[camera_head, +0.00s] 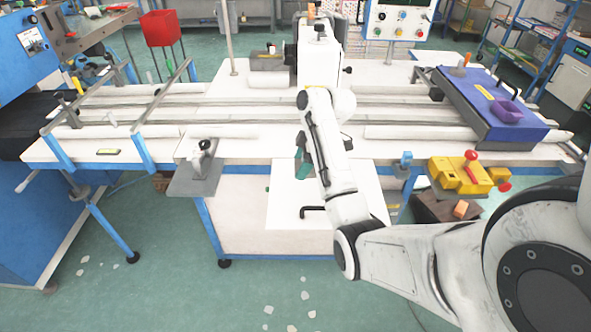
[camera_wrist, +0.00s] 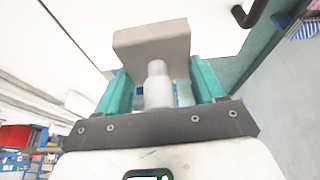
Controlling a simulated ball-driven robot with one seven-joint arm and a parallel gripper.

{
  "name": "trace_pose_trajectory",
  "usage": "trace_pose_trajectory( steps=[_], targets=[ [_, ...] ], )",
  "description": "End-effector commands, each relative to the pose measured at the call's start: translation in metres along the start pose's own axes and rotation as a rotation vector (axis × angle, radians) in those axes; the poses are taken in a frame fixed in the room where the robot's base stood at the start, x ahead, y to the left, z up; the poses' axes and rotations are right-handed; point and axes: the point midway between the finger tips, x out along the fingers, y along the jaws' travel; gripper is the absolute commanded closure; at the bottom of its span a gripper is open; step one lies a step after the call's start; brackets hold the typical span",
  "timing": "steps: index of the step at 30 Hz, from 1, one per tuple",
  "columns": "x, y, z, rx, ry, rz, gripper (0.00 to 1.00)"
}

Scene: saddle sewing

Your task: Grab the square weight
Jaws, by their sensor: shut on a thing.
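The square weight (camera_wrist: 152,44) is a grey-beige block with a pale round knob, seen in the wrist view just beyond my fingers. My gripper (camera_wrist: 160,88) has teal fingers on both sides of the knob and is shut on the weight. In the head view my gripper (camera_head: 302,168) is over the front of the white table, left of my arm's lower link. I cannot make out the weight in the head view, and I cannot tell whether it touches a surface.
The white table (camera_head: 235,180) carries long rails. A grey clamp-like part (camera_head: 203,155) stands at its front left. A yellow device with a red knob (camera_head: 460,175) is at right, near a blue panel with a purple tray (camera_head: 507,111). A black handle (camera_head: 318,211) is on the white front panel.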

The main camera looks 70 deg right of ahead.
Motion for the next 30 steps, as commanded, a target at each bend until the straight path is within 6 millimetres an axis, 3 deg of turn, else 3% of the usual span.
trace_pose_trajectory(
  steps=[3,11,30],
  targets=[
    [-0.032,-0.015,0.001,-0.001,0.001,0.005,0.94],
    [-0.063,-0.048,0.018,0.004,0.000,0.000,0.94],
    [-0.080,-0.071,0.035,0.001,-0.001,0.010,0.94]
  ],
)
